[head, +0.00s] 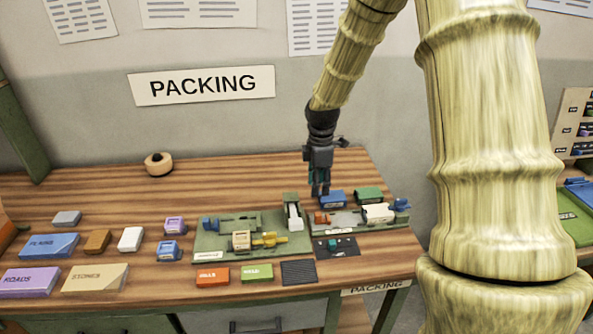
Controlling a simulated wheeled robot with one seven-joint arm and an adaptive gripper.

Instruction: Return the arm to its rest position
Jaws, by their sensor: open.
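My arm reaches down from the top of the head view over the right part of the wooden packing table (120,195). My gripper (320,188) is dark, points downward and is open. Its fingertips are close to a blue block (334,199), just left of it in the picture. I cannot tell whether they touch it. Nothing shows held between the fingers. The large bamboo-like links at the right are my own arm.
Two green trays with small parts stand below my gripper, one left (212,249) and one right (388,227). Labelled blocks, such as an orange one (212,277), line the front. A tape roll (158,164) sits at the back. The wall is close behind.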

